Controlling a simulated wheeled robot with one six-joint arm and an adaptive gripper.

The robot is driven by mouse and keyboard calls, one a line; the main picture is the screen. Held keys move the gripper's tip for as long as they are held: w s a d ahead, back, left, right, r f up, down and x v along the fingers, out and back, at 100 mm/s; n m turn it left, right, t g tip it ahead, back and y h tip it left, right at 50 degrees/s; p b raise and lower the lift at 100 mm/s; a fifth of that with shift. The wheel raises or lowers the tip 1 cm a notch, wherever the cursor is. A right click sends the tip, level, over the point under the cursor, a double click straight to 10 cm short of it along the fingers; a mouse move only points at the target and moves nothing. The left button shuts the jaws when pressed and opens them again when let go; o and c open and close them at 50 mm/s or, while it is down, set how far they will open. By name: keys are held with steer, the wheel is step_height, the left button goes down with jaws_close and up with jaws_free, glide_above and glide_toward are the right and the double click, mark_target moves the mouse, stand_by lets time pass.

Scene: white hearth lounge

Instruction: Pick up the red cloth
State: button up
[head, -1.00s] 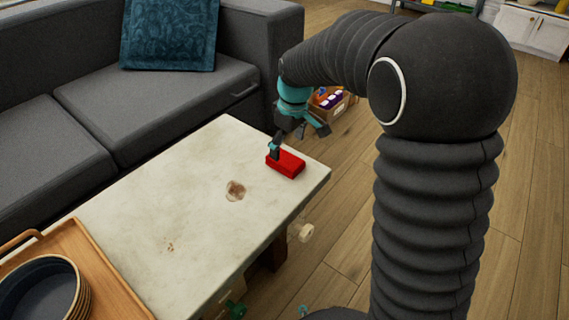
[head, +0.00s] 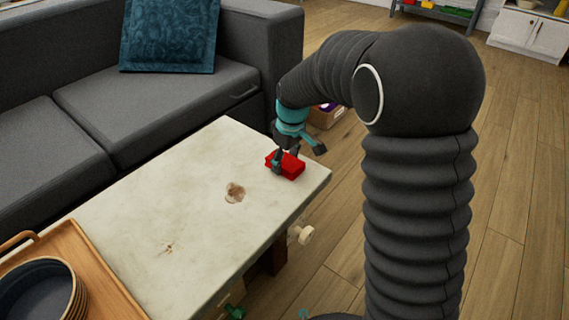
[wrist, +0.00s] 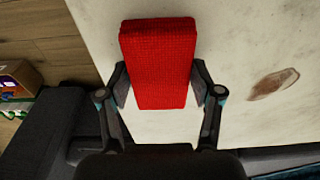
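The red cloth (head: 291,166) is a folded block lying on the pale table (head: 140,205) near its far right corner. In the wrist view the cloth (wrist: 158,60) stands between the two fingers of my gripper (wrist: 160,92). The fingers are spread to either side of the cloth's near end, close to its sides. I cannot tell for sure whether they touch it. In the head view my gripper (head: 287,160) is down at the cloth, with a finger in front of it.
Brown stains (head: 235,192) mark the table top. A wooden tray (head: 88,262) with dark bowls (head: 38,292) stands at the near left. A grey sofa (head: 150,95) runs behind the table. A box (head: 326,117) sits on the floor beyond the table.

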mark_target(286, 159)
steer(key=c, duration=0.4)
steer(key=shift+o, duration=0.2)
steer(key=shift+r, duration=0.6)
steer(key=r, duration=0.2)
steer(key=r+p, duration=0.1)
steer(key=shift+d+r, duration=0.25)
steer(key=shift+d, duration=0.05)
steer(key=d+r, duration=0.2)
steer(key=d, duration=0.1)
steer(key=s+d+r+p, duration=0.1)
steer(key=d+r, duration=0.1)
steer(key=d, duration=0.2)
steer(key=s+d+r, duration=0.1)
steer(key=d+r, duration=0.1)
steer(key=d, duration=0.2)
steer(key=shift+s+r, duration=0.15)
steer(key=shift+r, duration=0.05)
